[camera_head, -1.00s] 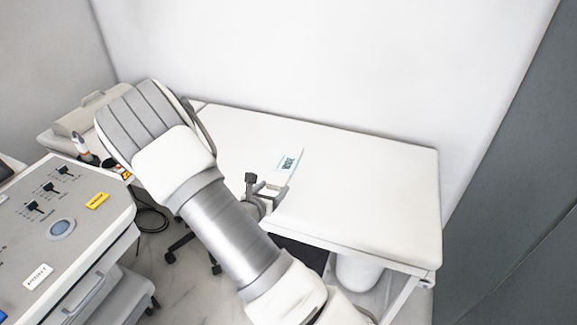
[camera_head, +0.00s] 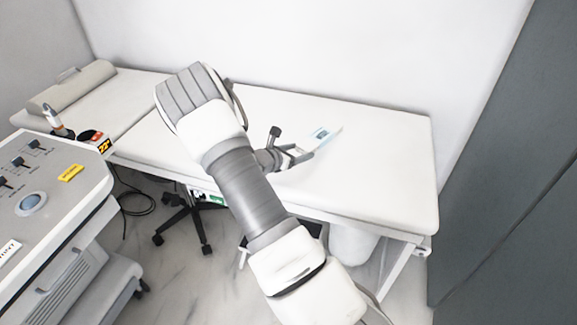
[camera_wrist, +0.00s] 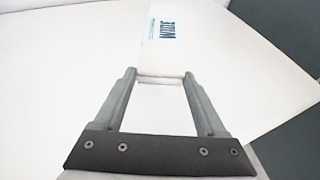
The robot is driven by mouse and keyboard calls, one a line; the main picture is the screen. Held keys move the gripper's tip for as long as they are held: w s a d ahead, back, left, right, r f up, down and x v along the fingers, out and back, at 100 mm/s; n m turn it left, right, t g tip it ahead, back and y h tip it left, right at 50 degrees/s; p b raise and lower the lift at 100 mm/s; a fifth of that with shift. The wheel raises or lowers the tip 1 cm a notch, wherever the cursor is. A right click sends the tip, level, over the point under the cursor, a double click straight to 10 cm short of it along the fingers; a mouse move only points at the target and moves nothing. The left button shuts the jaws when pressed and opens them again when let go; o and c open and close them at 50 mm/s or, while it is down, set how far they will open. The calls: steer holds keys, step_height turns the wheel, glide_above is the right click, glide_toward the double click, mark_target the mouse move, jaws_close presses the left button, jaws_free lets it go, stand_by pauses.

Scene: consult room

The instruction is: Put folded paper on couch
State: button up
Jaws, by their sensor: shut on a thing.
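The folded paper (camera_head: 322,136) is white with a blue printed patch. My gripper (camera_head: 303,156) is shut on its near end in the head view. In the wrist view the paper (camera_wrist: 168,40) extends forward from between the two fingertips of my gripper (camera_wrist: 161,76). The couch (camera_head: 390,160) is a long white padded bed along the wall. The paper is over the couch top; I cannot tell whether it touches the surface. My arm hides part of the couch's middle.
A bolster (camera_head: 72,86) lies at the couch's left end. A control cart (camera_head: 60,215) with knobs stands at the left front. A wheeled stool base (camera_head: 185,222) and a white bin (camera_head: 352,243) are under the couch. The couch's right half is bare.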

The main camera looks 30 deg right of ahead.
mark_target(289, 173)
steer(key=a+f, duration=0.2)
steer(key=a, duration=0.1)
steer(key=shift+w, duration=0.4)
steer(key=shift+f+b, duration=0.6)
steer(key=shift+f, duration=1.35)
steer(key=shift+f, duration=0.15)
steer(key=o, duration=1.3)
